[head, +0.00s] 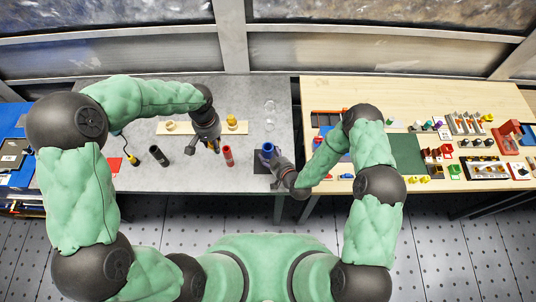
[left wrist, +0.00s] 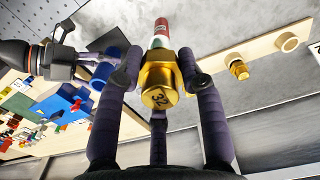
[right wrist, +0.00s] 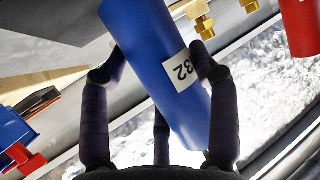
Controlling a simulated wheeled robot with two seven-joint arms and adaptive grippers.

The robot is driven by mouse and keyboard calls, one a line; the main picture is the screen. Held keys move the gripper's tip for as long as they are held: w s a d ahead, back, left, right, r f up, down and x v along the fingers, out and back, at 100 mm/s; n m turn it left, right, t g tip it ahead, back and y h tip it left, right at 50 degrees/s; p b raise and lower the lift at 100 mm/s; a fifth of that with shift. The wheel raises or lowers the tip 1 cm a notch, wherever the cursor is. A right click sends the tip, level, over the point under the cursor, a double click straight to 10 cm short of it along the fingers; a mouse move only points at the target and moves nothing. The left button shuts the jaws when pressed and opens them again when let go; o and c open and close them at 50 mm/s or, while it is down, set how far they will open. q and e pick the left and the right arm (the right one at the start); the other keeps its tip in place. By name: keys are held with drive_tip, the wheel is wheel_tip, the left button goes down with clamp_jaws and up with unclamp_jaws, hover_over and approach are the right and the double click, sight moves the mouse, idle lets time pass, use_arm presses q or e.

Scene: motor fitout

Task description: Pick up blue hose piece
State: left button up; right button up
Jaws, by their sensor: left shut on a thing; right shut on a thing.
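The blue hose piece (head: 267,148) is a blue tube with a white label. My right gripper (head: 272,158) is shut on it near the front edge of the grey table. In the right wrist view, the blue hose piece (right wrist: 155,60) fills the space between the fingers, tilted, with "32" on its label. My left gripper (head: 212,145) is shut on a brass fitting, whose hex body and end (left wrist: 160,85) show between the fingers in the left wrist view. The blue hose piece (left wrist: 110,60) also shows there.
A red hose piece (head: 228,156) stands between the grippers, and a black one (head: 159,156) stands to the left. A wooden strip (head: 200,128) behind carries a brass fitting (head: 232,120) and a ring (head: 170,126). The wooden table (head: 420,95) at right is crowded with parts.

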sight(270, 154)
drive_tip(key=shift+r, duration=0.1)
use_arm(q)
drive_tip(key=shift+f, duration=0.15)
use_arm(e)
drive_tip(key=shift+r, duration=0.75)
use_arm(q)
drive_tip(key=shift+f, duration=0.1)
use_arm(e)
drive_tip(key=s+r, duration=0.1)
drive_tip(key=r, duration=0.1)
drive_tip(key=s+r, duration=0.3)
drive_tip(key=r, duration=0.2)
drive_tip(key=shift+s, duration=0.3)
use_arm(q)
drive_tip(key=shift+f+b, duration=0.4)
drive_tip(key=shift+b, duration=0.25)
use_arm(e)
drive_tip(key=s+r, duration=0.1)
drive_tip(key=s, duration=0.2)
drive_tip(key=s+r, duration=0.2)
drive_tip(key=s, duration=0.1)
drive_tip(key=s+r, duration=0.1)
drive_tip(key=s, duration=0.2)
drive_tip(key=shift+s+a+r, duration=0.1)
drive_tip(key=shift+s+r, duration=0.1)
drive_tip(key=shift+w, duration=0.1)
